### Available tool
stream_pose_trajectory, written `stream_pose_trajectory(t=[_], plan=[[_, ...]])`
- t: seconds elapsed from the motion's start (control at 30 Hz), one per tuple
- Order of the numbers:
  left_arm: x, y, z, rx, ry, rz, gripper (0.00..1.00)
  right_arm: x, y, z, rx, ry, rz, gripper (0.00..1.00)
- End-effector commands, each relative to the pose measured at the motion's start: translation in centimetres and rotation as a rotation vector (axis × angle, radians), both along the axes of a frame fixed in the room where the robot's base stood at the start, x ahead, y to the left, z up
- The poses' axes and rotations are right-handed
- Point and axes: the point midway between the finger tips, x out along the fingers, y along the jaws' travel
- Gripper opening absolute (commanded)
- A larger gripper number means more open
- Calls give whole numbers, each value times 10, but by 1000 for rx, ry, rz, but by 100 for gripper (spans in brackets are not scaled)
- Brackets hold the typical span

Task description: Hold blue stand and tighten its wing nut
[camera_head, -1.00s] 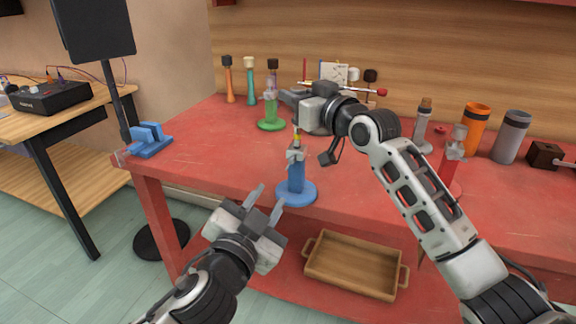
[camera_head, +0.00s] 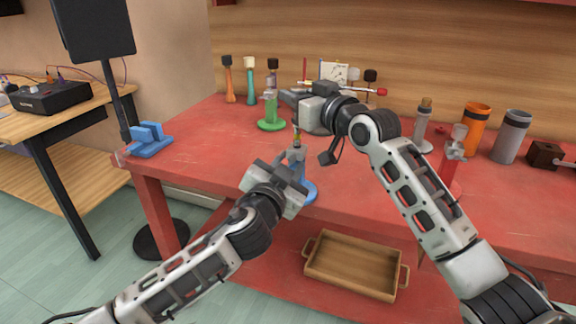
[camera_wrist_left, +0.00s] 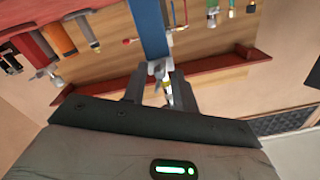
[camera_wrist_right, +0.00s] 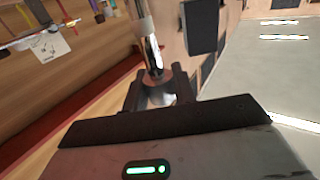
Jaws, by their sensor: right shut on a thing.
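The blue stand (camera_head: 310,192) stands upright at the table's front edge, its lower column partly hidden by my left gripper. Its grey clamp with the wing nut (camera_head: 298,153) holds a small yellowish thing on top. My left gripper (camera_head: 284,176) is open at the stand's column. In the left wrist view the blue column (camera_wrist_left: 149,28) and clamp (camera_wrist_left: 158,68) show between the fingers; I cannot tell whether they touch. My right gripper (camera_head: 290,98) is above and behind the stand. In the right wrist view it is shut on a shiny metal piece (camera_wrist_right: 151,58), which I cannot identify.
A green stand (camera_head: 270,124) is behind to the left, a red stand (camera_head: 452,170) to the right. Orange (camera_head: 475,130) and grey (camera_head: 511,137) cylinders stand at the back right.

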Motion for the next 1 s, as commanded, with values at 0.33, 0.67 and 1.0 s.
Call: stream_pose_trajectory(t=[0.33,0.67,1.0], plan=[[0,0,0,0,0,0,0,0,0,0,1,-1,0,0],[0,0,0,25,-7,0,0,0,0,0,1,-1,0,0],[0,0,0,217,-64,0,0,0,0,0,1,-1,-1,0]])
